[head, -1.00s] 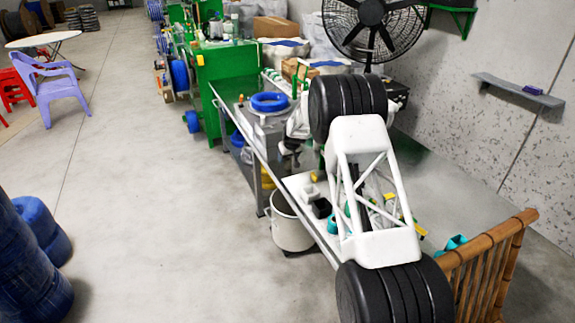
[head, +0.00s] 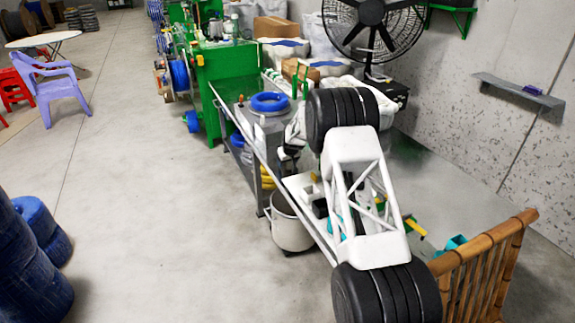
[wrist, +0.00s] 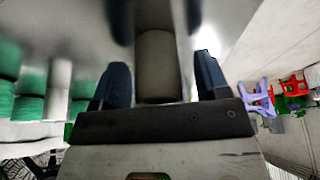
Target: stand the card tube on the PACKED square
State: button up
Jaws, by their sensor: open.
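In the wrist view a dull grey-beige cylinder (wrist: 158,65), which looks like the card tube, shows upright between the two dark blue fingers of my gripper (wrist: 160,82). The fingers are apart, with a gap on each side of it. I cannot tell how deep between the fingers it is. In the head view my gripper (head: 287,164) is small and dark over the near part of the metal bench (head: 248,150), partly behind my arm. I cannot make out the tube there. I cannot make out the PACKED square in either view.
A blue cable coil (head: 269,102) lies on the bench beyond my gripper. A white bucket (head: 290,222) stands below the bench edge. A bamboo rail (head: 485,245) is at the near right, a black fan (head: 372,25) at the back.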

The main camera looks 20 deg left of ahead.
jog(key=c, duration=1.1)
jog(key=shift+o, duration=0.2)
jog(key=shift+r, duration=0.1)
jog(key=shift+r, duration=1.7)
jog(key=s+d, duration=0.2)
jog(key=s, duration=0.2)
jog(key=s+d+r, duration=0.1)
jog(key=s+d, duration=0.2)
jog(key=s, duration=0.2)
jog(key=s+d, duration=0.2)
jog(key=s, duration=0.3)
jog(key=shift+d+r, duration=0.2)
jog(key=shift+d, duration=0.2)
